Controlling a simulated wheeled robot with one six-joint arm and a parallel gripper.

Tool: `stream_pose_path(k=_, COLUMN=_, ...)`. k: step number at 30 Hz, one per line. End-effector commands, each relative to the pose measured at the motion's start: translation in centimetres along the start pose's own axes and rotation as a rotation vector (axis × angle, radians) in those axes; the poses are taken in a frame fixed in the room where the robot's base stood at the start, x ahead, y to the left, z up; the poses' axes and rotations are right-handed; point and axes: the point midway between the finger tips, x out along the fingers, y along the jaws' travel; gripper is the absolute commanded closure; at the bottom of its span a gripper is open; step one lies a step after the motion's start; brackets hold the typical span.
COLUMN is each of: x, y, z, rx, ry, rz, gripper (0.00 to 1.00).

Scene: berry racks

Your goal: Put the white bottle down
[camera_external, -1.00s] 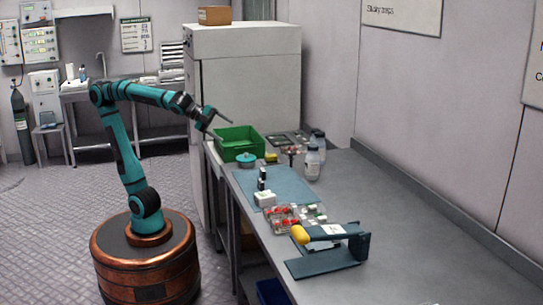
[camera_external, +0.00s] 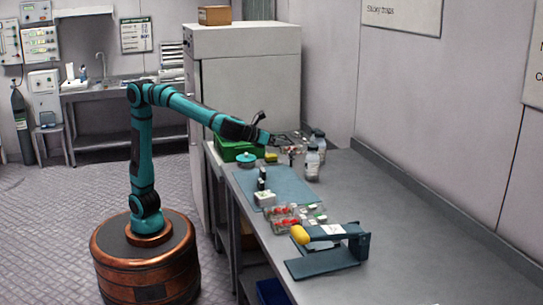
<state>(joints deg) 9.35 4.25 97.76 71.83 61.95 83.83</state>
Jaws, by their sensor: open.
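A white bottle with a dark cap (camera_external: 312,164) stands upright on the grey bench, right of the blue mat. A second similar bottle (camera_external: 320,141) stands just behind it, partly hidden. My gripper (camera_external: 267,127) is open and seems empty, above the back of the bench over the green crate's right side. It is left of both bottles and apart from them in the picture. The fingertips are small and dark, so their exact distance to the bottles cannot be told.
The green crate (camera_external: 226,152) is partly hidden by my arm. A teal round lidded item (camera_external: 246,160), small dark bottles (camera_external: 262,178), berry punnets (camera_external: 286,217) and a blue stand with a yellow end (camera_external: 341,250) occupy the bench. The right side of the bench is clear.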

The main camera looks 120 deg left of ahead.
Motion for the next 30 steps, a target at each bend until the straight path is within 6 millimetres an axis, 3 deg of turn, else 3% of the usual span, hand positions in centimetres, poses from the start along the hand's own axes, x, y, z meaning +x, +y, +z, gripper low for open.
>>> stream_pose_path(k=8, x=1.9, y=-0.9, z=0.1, rx=0.06, ry=-0.028, rz=0.022, gripper=0.32)
stream_pose_path(k=24, x=11.1, y=-0.7, z=0.3, rx=0.057, ry=-0.026, rz=0.022, gripper=0.32)
stream_pose_path(k=30, x=12.6, y=-0.6, z=0.5, rx=0.057, ry=-0.027, rz=0.021, gripper=0.32)
